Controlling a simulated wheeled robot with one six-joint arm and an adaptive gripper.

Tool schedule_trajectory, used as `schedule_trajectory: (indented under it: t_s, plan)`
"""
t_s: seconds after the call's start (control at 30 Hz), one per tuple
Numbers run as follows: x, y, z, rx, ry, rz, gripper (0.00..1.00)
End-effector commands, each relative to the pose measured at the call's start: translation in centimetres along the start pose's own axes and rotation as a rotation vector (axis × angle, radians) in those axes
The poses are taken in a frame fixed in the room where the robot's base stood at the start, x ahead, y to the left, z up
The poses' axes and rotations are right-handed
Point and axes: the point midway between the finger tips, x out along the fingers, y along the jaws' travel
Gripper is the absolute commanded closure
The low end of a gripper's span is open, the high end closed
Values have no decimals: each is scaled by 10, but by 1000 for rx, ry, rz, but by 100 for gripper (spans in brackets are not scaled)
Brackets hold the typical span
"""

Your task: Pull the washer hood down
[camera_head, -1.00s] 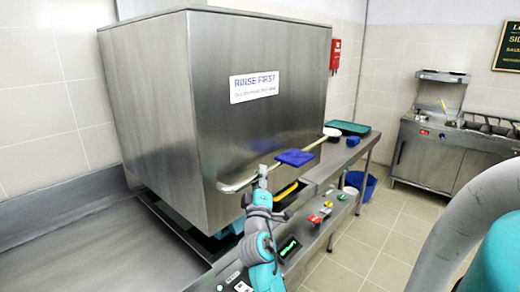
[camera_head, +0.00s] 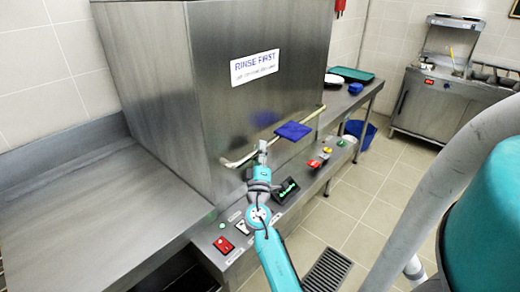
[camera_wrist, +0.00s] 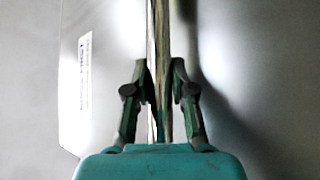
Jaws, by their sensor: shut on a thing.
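The washer hood (camera_head: 200,90) is a large stainless steel box with a "RINSE FIRST" sign (camera_head: 254,65) on its front. Its lower edge sits down at the counter, with no gap showing in front. A pale bar handle (camera_head: 238,163) runs along the lower front of the hood. A blue cloth (camera_head: 293,131) hangs over the bar to the right of my gripper. My gripper (camera_head: 262,150) is at the bar, left of the cloth. In the wrist view my gripper (camera_wrist: 160,85) has its fingers on both sides of the bar (camera_wrist: 160,35), shut on it.
A control panel with a green display (camera_head: 287,190) and a red switch (camera_head: 223,245) lies below the hood. The steel counter (camera_head: 90,220) at left is bare. A floor drain (camera_head: 327,272) lies in front.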

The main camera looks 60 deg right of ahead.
Motion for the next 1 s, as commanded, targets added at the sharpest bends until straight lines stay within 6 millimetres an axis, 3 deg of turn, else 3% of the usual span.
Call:
schedule_trajectory:
  t_s: [0.17, 0.2, 0.3, 0.67, 0.87, 1.0]
  plan:
    - [-3, -7, 3, -2, -5, -13, 100]
    - [-3, -7, 4, -2, -5, -14, 71]
    - [-3, -7, 4, -2, -5, -13, 50]
    - [-5, -4, 2, -2, -3, -9, 50]
    - [-31, -5, 2, -3, -2, -11, 50]
    - [-60, -5, 2, -3, -1, -13, 50]
